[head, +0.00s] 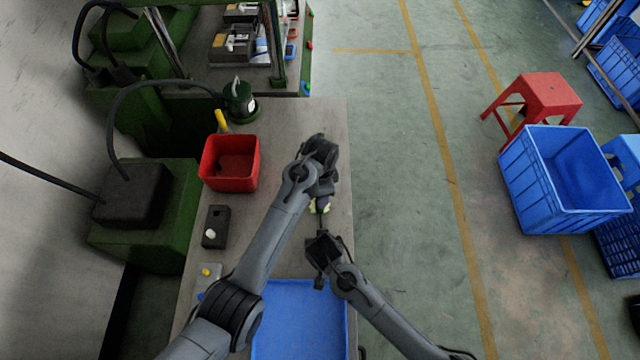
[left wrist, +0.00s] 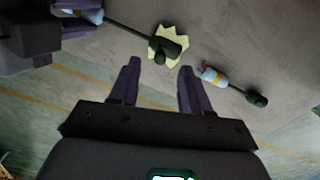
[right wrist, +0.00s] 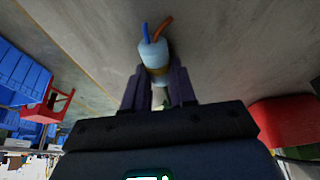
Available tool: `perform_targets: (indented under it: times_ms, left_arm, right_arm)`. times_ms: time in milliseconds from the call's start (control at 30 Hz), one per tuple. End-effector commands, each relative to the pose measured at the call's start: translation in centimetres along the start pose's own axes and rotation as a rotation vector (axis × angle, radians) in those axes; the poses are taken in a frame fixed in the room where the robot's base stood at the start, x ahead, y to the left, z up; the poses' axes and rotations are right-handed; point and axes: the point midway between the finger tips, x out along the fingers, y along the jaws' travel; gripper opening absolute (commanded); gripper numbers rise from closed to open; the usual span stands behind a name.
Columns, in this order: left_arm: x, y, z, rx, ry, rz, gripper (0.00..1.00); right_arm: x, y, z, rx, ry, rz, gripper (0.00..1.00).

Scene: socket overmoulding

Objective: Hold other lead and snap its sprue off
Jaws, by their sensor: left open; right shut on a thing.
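A dark lead end with a jagged pale yellow sprue (left wrist: 158,46) lies ahead of my left gripper's fingertips (left wrist: 160,67) in the left wrist view. The gripper is open and apart from it. A dark cord runs left to the lead's pale blue wire end, held in my right gripper (left wrist: 84,18). In the right wrist view my right gripper (right wrist: 158,78) is shut on this wire end (right wrist: 154,52), with a blue and a brown wire sticking out. A second lead (left wrist: 257,97) with no visible sprue lies to the right in the left wrist view. The sprue (head: 317,207) is partly hidden in the head view.
A blue tray (head: 300,318) lies at the front of the bench (head: 285,125). A red bin (head: 230,170) stands on its left side, with a dark fixture (head: 216,226) in front of it. Green machines line the left. The floor to the right is clear near the bench.

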Motion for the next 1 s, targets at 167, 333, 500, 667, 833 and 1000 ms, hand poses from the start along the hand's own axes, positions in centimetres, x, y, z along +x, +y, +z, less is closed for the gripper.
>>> perform_targets:
  times_ms: [167, 333, 500, 667, 833, 1000]
  left_arm:
    - [2.7, 0.0, 0.1, 0.001, -0.002, 0.002, 0.47]
    - [4.3, 0.0, 0.0, 0.001, -0.001, 0.001, 0.47]
    - [5.0, 0.0, 0.0, 0.001, 0.0, -0.001, 0.47]
    - [5.2, 0.0, 0.0, 0.001, 0.0, -0.001, 0.47]
    - [5.2, 0.0, 0.0, 0.001, 0.001, -0.001, 0.46]
    - [5.2, 0.0, 0.0, 0.001, 0.001, -0.001, 0.2]
  right_arm:
    - [0.0, 0.0, 0.0, 0.0, 0.0, 0.0, 0.0]
    - [0.0, 0.0, 0.0, 0.0, 0.0, 0.0, 0.0]
    - [0.0, 0.0, 0.0, 0.0, 0.001, 0.0, 0.0]
    - [0.0, 0.0, 0.0, 0.0, 0.001, 0.0, 0.0]
    - [0.0, 0.0, 0.0, 0.0, 0.0, 0.0, 0.0]
    - [0.0, 0.0, 0.0, 0.0, 0.0, 0.0, 0.0]
